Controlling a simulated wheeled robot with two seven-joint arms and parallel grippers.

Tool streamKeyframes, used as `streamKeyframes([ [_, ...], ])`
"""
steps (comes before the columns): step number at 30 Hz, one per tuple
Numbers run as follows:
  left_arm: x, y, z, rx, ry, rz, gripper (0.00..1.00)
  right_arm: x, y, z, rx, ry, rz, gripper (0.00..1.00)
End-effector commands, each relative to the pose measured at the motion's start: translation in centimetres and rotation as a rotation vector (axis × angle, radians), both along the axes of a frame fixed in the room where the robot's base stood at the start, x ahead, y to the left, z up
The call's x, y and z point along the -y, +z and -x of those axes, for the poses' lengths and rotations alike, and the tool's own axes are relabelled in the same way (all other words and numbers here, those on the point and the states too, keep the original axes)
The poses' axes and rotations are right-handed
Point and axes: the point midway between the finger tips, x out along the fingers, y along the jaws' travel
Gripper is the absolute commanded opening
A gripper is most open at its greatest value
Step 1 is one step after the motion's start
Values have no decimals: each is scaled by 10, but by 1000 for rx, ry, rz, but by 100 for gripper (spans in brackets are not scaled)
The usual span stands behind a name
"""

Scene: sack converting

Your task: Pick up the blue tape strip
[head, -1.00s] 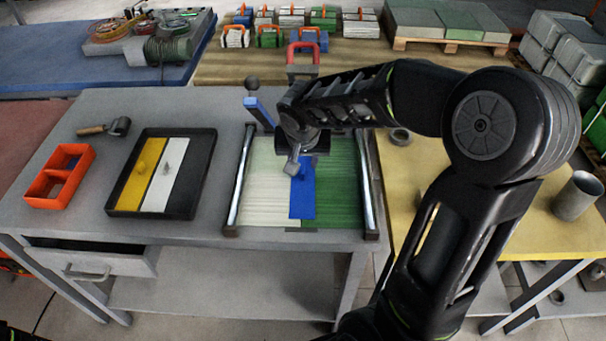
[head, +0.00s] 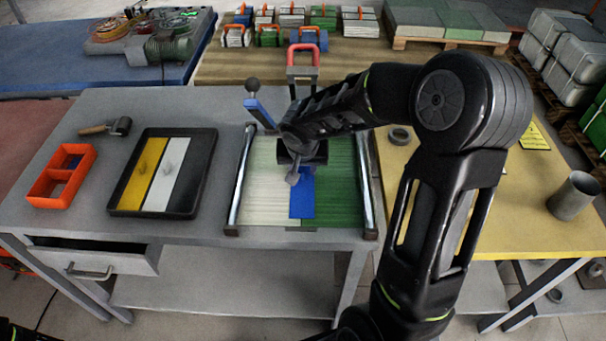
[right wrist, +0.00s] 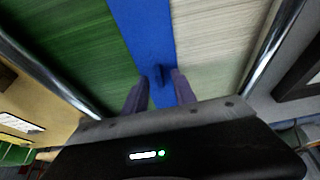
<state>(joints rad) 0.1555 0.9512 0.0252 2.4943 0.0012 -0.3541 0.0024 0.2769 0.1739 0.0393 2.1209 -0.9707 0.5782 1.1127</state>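The blue tape strip (head: 302,207) lies flat along the seam between a pale sheet (head: 268,200) and a green sheet (head: 338,200) on the grey table. It also shows in the right wrist view (right wrist: 145,32), with a small dark blue knob (right wrist: 158,76) on it. My right gripper (head: 293,180) is low over the strip and covers the knob in the head view. In the right wrist view its two fingers (right wrist: 160,88) are apart, one on each side of the knob. Contact with the knob cannot be told. My left gripper is not in view.
Metal rails (head: 241,185) flank the sheets, with a blue upright lever (head: 260,112) at the back left. A metal cup (head: 574,195) is far right.

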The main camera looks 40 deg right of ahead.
Motion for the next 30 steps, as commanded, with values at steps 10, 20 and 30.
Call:
streamKeyframes([
  [10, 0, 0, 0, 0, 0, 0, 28, 0, 0, 0, 0, 0, 0, 31],
  [20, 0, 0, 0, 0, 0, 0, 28, 0, 0, 0, 0, 0, 0, 4],
  [30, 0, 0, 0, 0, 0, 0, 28, 0, 0, 0, 0, 0, 0, 0],
])
